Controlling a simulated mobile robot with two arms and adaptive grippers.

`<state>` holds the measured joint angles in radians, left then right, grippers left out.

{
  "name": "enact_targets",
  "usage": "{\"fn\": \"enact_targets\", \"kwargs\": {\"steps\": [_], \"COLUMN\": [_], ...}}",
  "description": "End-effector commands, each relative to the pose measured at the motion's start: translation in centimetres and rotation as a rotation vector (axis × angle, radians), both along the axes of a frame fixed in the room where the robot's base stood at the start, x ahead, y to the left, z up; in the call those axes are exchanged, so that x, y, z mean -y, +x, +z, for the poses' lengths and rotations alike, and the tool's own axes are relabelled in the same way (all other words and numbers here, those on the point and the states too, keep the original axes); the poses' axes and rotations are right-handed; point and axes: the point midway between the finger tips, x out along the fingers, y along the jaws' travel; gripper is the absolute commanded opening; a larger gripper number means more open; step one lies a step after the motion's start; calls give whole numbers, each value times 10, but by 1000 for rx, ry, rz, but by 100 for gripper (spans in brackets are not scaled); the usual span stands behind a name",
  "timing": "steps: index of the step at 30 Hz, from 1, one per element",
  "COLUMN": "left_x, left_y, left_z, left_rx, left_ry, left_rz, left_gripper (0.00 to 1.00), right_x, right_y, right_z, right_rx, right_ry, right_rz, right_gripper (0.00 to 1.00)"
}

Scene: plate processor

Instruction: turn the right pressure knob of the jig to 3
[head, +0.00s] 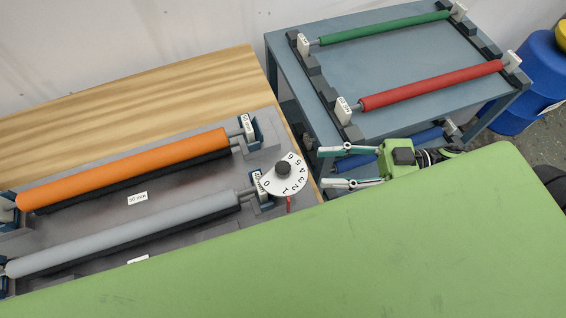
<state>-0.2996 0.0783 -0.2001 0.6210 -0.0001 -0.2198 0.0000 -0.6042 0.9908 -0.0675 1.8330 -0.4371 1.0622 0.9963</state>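The right pressure knob (283,168) is a small black knob on a white round dial (272,176) at the right end of the grey jig (180,192). The dial carries black numerals, with 0 at its lower left and 1 near the bottom. A red mark (289,203) stands just below the dial, closest to the 1. My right gripper (325,168) comes in from the right with its two fingers apart and pointing left at the dial. It is empty and a short gap to the right of the dial. My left gripper is not in view.
An orange roller (130,168) and a grey roller (130,232) lie on the jig, on a wooden table (130,95). A blue-grey cart (385,75) with green (385,27), red (430,85) and blue rollers stands behind my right gripper. Blue barrels (528,85) stand far right.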

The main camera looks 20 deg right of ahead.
Motion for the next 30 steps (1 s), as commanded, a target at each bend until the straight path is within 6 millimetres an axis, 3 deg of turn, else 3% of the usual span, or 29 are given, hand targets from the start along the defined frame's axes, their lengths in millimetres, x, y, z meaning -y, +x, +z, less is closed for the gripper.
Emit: {"fn": "enact_targets", "kwargs": {"steps": [6, 13, 18, 27, 28, 30], "left_x": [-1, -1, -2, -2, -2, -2], "left_y": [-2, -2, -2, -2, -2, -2], "left_z": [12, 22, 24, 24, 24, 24], "left_rx": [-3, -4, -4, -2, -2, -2], "left_ry": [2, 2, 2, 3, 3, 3], "left_rz": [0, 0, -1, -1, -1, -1], "left_gripper": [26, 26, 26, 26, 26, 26], "right_x": [-47, -84, -96, -99, -99, -99], "right_y": [15, 26, 30, 30, 30, 30], "right_z": [5, 3, 1, 0, 0, 0], "right_rx": [6, 2, 0, 1, 1, 1], "right_ry": [5, 4, 1, 0, 0, 0], "right_rz": [-1, -3, -2, -2, -2, -2], "right_gripper": [39, 39, 39, 39, 37, 19]}}
